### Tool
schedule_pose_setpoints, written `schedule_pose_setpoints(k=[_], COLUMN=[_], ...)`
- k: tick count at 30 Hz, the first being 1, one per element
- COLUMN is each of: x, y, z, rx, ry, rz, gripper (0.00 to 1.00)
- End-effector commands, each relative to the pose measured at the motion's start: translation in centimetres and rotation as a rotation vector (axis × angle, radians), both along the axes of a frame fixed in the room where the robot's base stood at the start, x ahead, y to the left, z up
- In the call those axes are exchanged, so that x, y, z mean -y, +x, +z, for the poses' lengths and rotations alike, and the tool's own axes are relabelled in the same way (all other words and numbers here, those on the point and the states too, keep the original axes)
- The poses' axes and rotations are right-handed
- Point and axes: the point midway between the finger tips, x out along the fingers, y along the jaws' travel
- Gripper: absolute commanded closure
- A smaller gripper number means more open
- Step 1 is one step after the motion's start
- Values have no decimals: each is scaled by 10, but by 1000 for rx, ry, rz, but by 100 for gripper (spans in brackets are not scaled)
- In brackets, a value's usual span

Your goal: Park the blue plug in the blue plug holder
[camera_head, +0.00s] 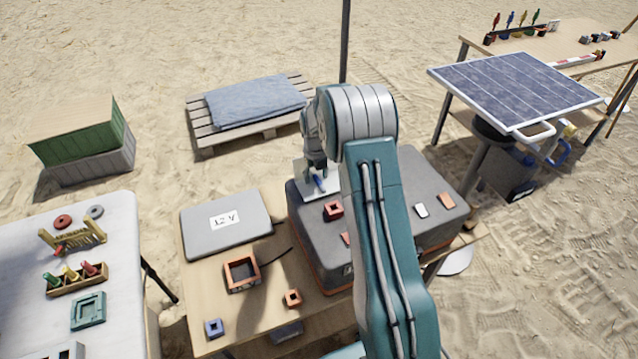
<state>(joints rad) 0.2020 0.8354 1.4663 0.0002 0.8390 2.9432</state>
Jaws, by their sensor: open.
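The blue plug (320,184) is a small blue piece at the white plate on top of the grey box. My gripper (316,170) is open and comes down from above, right at the blue plug. The view is too small to tell whether the fingers touch it. A small blue square socket (213,328), which looks like the blue plug holder, sits at the front left of the wooden table. Its opening looks empty. My arm hides part of the grey box.
The grey box (310,235) stands on the wooden table (200,284) with orange sockets on top. A grey case (226,222), a larger orange frame (241,274) and a small orange socket (292,298) share the table. A white table (30,290) stands left; a solar panel (515,85) is right.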

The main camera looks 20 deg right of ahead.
Motion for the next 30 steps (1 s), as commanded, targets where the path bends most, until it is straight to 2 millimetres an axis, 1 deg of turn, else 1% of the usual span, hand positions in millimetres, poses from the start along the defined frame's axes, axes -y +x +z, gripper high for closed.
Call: schedule_pose_setpoints(k=[3, 4, 5, 6, 8, 18, 22, 26, 30], x=[0, 0, 0, 0, 0, 0, 0, 0, 0], y=[0, 0, 0, 0, 0, 0, 0, 0, -1], z=[0, 0, 1, 1, 1, 0, 3, 14, 36], rx=[0, 0, 0, 0, 0, -1, 0, 0, 2], ry=[0, 0, 0, 0, 0, 0, 0, 0, 0], rz=[0, 0, 0, 0, 0, 0, 0, 0, 0], gripper=[38, 42, 55, 73, 100, 100, 100, 100, 100])
